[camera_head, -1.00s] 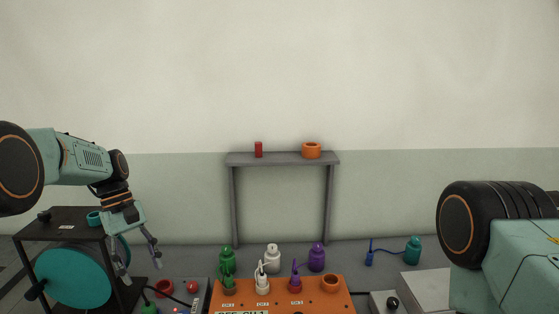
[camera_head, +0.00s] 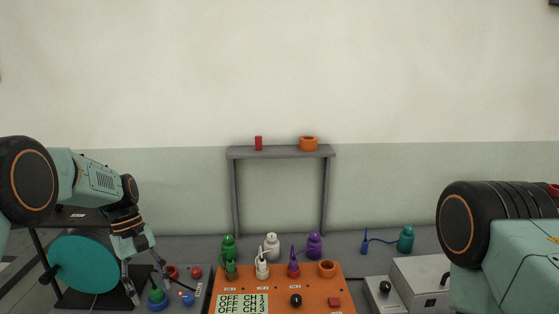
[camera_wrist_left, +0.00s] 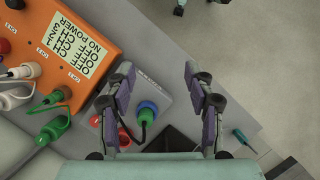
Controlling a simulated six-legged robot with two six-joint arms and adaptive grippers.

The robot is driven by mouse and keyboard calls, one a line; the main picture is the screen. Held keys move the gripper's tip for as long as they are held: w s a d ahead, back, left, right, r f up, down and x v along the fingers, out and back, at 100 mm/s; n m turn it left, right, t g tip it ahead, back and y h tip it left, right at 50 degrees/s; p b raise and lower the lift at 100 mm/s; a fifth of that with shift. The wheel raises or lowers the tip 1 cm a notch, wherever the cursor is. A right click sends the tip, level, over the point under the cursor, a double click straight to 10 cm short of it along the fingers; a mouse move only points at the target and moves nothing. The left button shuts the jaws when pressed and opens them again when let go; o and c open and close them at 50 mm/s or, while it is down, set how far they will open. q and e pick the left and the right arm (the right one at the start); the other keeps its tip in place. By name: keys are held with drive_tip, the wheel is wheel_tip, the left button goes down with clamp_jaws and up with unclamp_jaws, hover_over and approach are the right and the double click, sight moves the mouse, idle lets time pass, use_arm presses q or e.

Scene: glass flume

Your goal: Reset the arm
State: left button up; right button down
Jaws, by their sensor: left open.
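My left arm comes in from the left in the head view. Its gripper (camera_head: 144,277) hangs low at the left, above the grey bench near a blue and green plug.
An orange box (camera_head: 265,299) with a display reading OFF holds green, white and purple plugs. Behind it is a grey shelf frame (camera_head: 281,153) with a red cylinder and orange ring. A teal disc (camera_head: 82,264) stands left. A pale box (camera_head: 421,279) stands right.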

use_arm(q)
drive_tip(key=s+d+f+m+t+y, duration=0.1)
drive_tip(key=s+d+f+m, duration=0.1)
drive_tip(key=s+f, duration=0.75)
drive_tip(key=s+d+f+m+y, duration=0.1)
drive_tip(key=s+d+f+m, duration=0.1)
drive_tip(key=s+f, duration=0.75)
drive_tip(key=s+d+r+m+t, duration=0.15)
drive_tip(key=s+m, duration=0.35)
drive_tip(key=s, duration=1.5)
wheel_tip(320, 180, down, 20)
drive_tip(key=b, duration=2)
drive_tip(key=shift+w+d+f+y, duration=0.2)
drive_tip(key=shift+w+d+y, duration=0.15)
drive_tip(key=shift+w+y, duration=0.05)
